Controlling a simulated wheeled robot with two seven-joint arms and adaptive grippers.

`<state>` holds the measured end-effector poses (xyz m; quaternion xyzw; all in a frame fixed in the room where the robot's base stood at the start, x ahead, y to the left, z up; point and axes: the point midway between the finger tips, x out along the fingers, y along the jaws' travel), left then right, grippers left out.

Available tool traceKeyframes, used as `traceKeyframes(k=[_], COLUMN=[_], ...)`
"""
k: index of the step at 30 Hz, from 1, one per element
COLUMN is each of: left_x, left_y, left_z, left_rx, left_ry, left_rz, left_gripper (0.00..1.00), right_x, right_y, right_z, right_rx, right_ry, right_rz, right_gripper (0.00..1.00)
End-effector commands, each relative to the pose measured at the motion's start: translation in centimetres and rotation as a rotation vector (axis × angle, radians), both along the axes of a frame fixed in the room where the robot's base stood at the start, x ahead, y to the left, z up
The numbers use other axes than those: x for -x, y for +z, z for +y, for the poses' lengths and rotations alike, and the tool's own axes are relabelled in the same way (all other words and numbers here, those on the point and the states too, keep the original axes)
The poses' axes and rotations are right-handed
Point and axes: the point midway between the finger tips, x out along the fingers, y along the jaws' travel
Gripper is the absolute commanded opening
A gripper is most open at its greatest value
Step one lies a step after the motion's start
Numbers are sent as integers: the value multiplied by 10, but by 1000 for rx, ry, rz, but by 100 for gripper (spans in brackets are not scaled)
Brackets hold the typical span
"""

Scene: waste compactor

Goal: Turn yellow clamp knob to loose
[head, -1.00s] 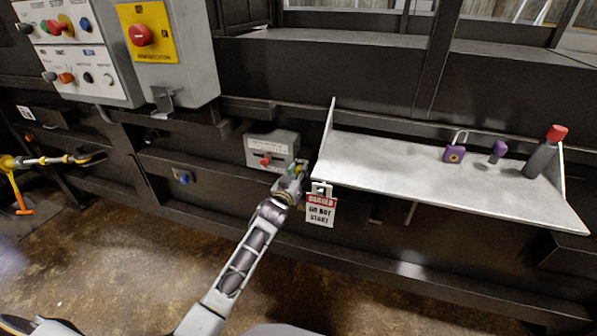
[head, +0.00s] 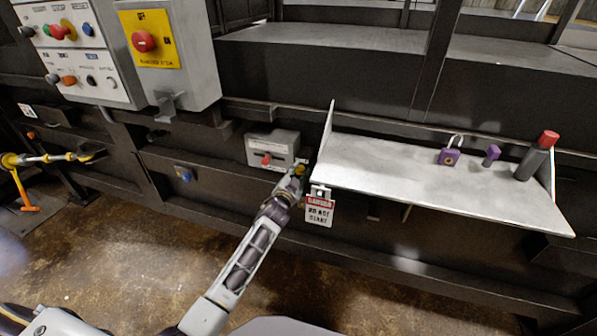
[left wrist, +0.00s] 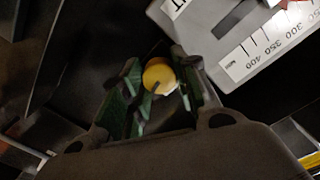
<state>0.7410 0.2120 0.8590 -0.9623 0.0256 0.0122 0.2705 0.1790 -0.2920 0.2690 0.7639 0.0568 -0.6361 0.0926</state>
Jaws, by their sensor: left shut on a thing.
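The yellow clamp knob (left wrist: 159,75) is round with a dark slot or mark on its face. It shows between the green-padded fingers of my left gripper (left wrist: 160,92) in the left wrist view. My left gripper (head: 291,182) is shut on the knob, below the grey gauge box and beside the shelf's left end in the head view. The gripper mostly hides the knob there. My right gripper is not in view.
The grey gauge box (head: 272,148) with a red knob is just above my left gripper. A hanging danger tag (head: 319,207) is close on its right, under the metal shelf (head: 400,170). The shelf holds a purple padlock (head: 449,154) and a red-capped bottle (head: 537,157).

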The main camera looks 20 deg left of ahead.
Motion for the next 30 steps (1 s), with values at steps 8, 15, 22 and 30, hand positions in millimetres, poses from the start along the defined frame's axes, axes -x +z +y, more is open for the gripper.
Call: traceKeyframes(k=[8, 15, 22, 30], left_x=[0, 0, 0, 0], left_y=[1, 1, 1, 1], left_z=[-1, -1, -1, -1], left_rx=[-179, -245, -256, -255], left_ry=[-1, -1, -1, -1], left_rz=[-8, -10, -10, -10], left_gripper=[6, 6, 6, 40], right_x=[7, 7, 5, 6], right_y=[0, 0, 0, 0], right_z=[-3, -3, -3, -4], right_rx=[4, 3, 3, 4], right_ry=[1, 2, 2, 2], right_rz=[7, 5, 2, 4], right_gripper=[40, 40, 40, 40])
